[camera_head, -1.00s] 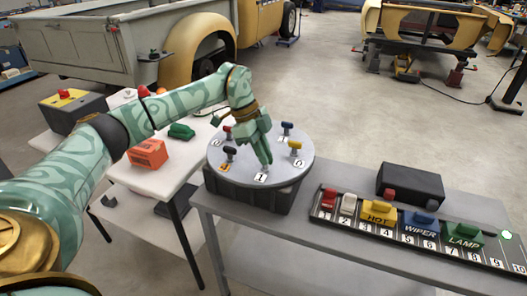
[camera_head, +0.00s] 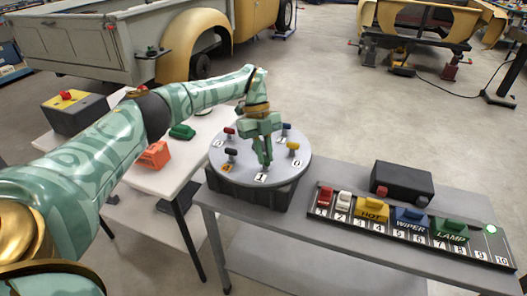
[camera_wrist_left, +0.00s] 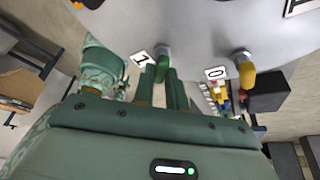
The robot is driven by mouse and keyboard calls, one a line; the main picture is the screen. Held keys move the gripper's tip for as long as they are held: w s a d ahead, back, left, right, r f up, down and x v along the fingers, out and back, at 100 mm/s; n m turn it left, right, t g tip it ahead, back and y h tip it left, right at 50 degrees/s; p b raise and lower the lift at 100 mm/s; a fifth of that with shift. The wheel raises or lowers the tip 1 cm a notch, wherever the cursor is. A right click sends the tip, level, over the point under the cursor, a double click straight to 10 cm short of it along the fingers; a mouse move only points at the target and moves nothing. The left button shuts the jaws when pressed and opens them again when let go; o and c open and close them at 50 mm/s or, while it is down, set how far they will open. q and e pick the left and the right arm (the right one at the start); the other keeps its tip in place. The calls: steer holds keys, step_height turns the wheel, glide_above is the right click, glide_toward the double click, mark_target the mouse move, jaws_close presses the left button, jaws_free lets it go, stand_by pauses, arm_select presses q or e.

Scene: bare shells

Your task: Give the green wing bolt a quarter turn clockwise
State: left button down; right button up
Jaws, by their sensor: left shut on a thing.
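The round grey plate (camera_head: 215,176) sits on a dark base on the grey table and carries several small wing bolts. The green wing bolt (camera_wrist_left: 160,92) is mostly hidden between my fingers; its silver stem (camera_wrist_left: 164,51) shows beside the label 1 in the wrist view. My left gripper (camera_head: 265,163) reaches down onto the plate by label 1 (camera_head: 261,178) and is shut on the green bolt; it also shows in the wrist view (camera_wrist_left: 163,78). The bolt's angle is hard to tell. My right gripper is out of view.
Close by stand a yellow bolt (camera_head: 293,147), a blue bolt (camera_head: 286,127), a red bolt (camera_head: 229,131) and a dark bolt (camera_head: 231,153). A black rail (camera_head: 320,211) with labelled coloured blocks and a black box (camera_head: 402,181) lie to the right. An orange box (camera_head: 154,155) is left.

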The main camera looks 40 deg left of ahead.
arm_select(q)
steer(key=m, duration=0.2)
steer(key=m+g+y+b, duration=0.1)
steer(key=m, duration=0.2)
steer(key=shift+w+d+m+g+y, duration=0.1)
steer(key=shift+w+m+g+y, duration=0.05)
steer(key=shift+m+g+y, duration=0.15)
steer(key=shift+r+m+y+b, duration=0.1)
steer(key=shift+m+y+b, duration=0.45)
steer(key=shift+m, duration=1.35)
steer(key=shift+g+y, duration=0.25)
steer(key=shift+g, duration=0.05)
steer(key=c, duration=1.4)
jaws_free()
steer(key=shift+c, duration=0.2)
